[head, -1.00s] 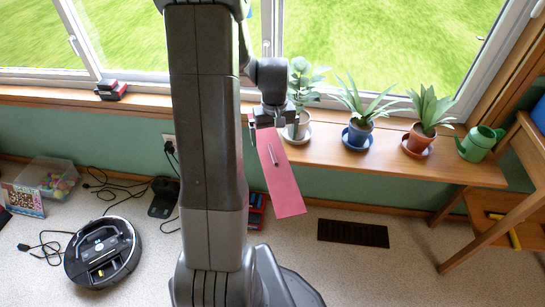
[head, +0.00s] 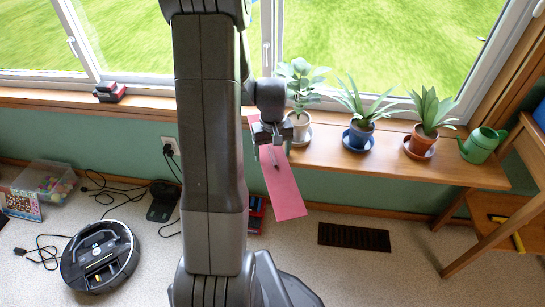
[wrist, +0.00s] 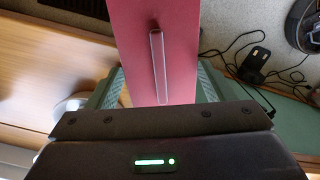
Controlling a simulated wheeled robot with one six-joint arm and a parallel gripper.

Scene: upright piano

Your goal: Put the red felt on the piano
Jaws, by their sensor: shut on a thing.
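The red felt (head: 284,190) is a long flat pinkish-red strip with a thin pale bar along its middle. My gripper (head: 272,140) is shut on it, in front of the window sill, and the strip's lower end hangs out over the floor. In the wrist view the felt (wrist: 181,40) runs up from between the two green-grey fingers of my gripper (wrist: 158,95), with the bar lengthwise on it. The exact contact of the fingers is partly hidden. I see no piano in either view.
A wooden sill (head: 400,163) holds several potted plants and a green watering can (head: 481,145). A wooden table (head: 500,205) stands at the right. A robot vacuum (head: 100,256), cables and a clear bin (head: 45,183) are at the floor's left. A dark vent (head: 354,237) lies right.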

